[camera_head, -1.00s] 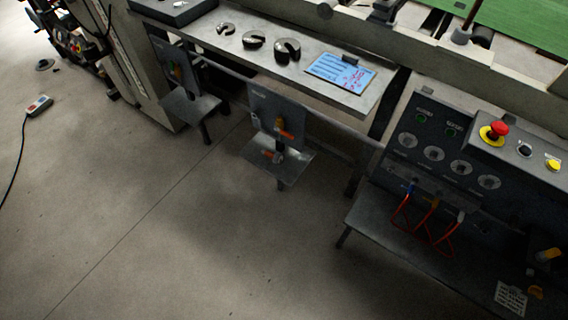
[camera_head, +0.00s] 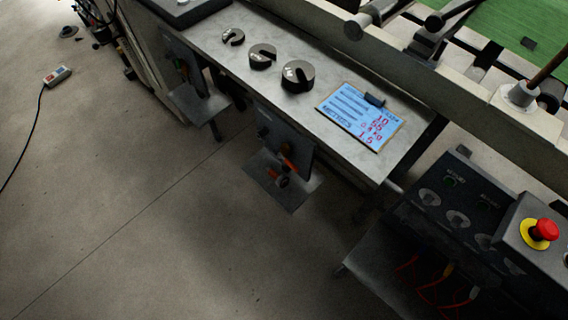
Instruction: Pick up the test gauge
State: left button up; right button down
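I cannot make out for certain which thing is the test gauge. Several round dials show on the dark control panel (camera_head: 462,210) at the lower right, with red hoses (camera_head: 428,288) below them. A grey bracket plate (camera_head: 287,140) with orange-handled fittings (camera_head: 285,164) hangs in front of the bench. A second bracket (camera_head: 186,70) with a small orange-and-green fitting is to its left. Neither of my grippers is in view.
The metal bench (camera_head: 330,72) holds three dark slotted weights, one of them large (camera_head: 298,76), and a clipboard (camera_head: 360,116). A red emergency button (camera_head: 543,229) is at right. A pendant (camera_head: 57,76) with a cable lies on the floor (camera_head: 130,220), which is open at left.

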aim_at(282, 180)
jog(key=u, duration=0.05)
jog(key=i, duration=0.1)
jog(key=z, duration=0.05)
jog(key=k, duration=1.05)
jog(key=u, duration=1.45)
jog(key=i, duration=1.3)
jog(key=z, duration=0.6)
jog(key=i, duration=0.65)
jog(key=z, duration=0.6)
